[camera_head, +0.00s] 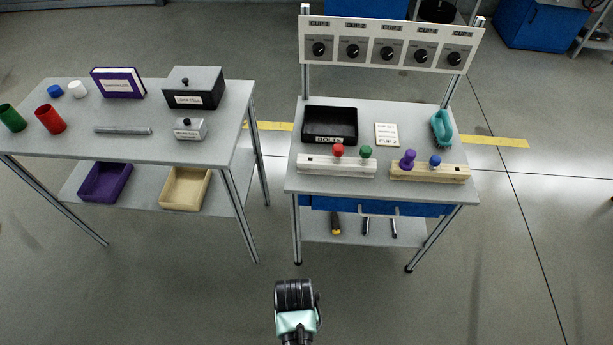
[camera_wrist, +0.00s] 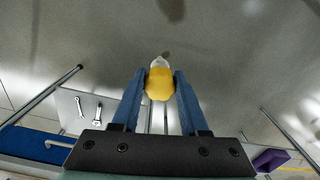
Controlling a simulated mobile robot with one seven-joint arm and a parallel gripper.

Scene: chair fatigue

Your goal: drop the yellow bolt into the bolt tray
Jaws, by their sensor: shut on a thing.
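The bolt tray (camera_head: 330,120) is a black open tray labelled BOLTS, at the back left of the right-hand workbench; it looks empty. My gripper shows in the wrist view (camera_wrist: 160,84) with its two blue fingers closed on the yellow bolt (camera_wrist: 159,86). The bolt's rounded yellow part is between the fingertips, with a pale part beyond it. In the head view my arm's end (camera_head: 297,292) is low in front of the workbench, over the floor, well short of the tray. The bolt is hidden there.
The workbench (camera_head: 384,182) carries a white block (camera_head: 322,167) with red and green knobbed bolts, a beige block (camera_head: 407,173) with purple and blue ones, a card (camera_head: 386,134) and a teal object (camera_head: 442,128). A knob panel (camera_head: 388,44) stands behind. Another table (camera_head: 130,151) is left.

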